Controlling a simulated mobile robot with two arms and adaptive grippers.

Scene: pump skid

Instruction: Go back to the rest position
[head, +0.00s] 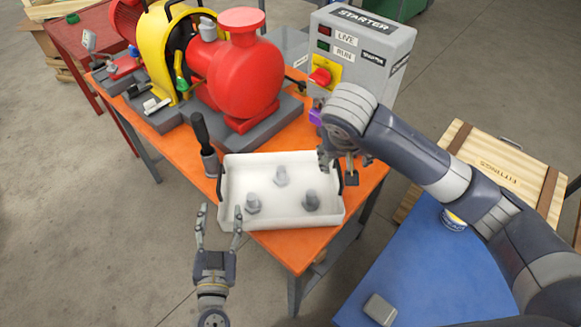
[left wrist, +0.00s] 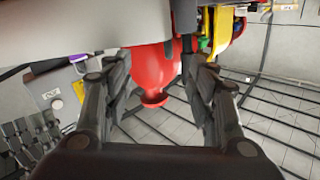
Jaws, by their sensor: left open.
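My left gripper (head: 219,209) is open and empty. It points up the picture, in front of the orange bench's near edge and just left of the white tray's near corner. In the left wrist view its two fingers (left wrist: 158,78) stand apart with nothing between them; the red pump shows beyond. My right arm reaches in from the right. Its gripper (head: 338,169) hangs by the tray's right end, in front of the starter box. Its fingers are partly hidden by the wrist, and I cannot tell whether they are open or shut.
The white tray (head: 235,212) holds several grey bolts. The orange bench (head: 290,245) also bears the red pump (head: 243,85), a black-handled lever (head: 203,140) and the grey starter box (head: 385,45). A blue table (head: 400,275) and a FITTINGS crate (head: 505,165) stand right.

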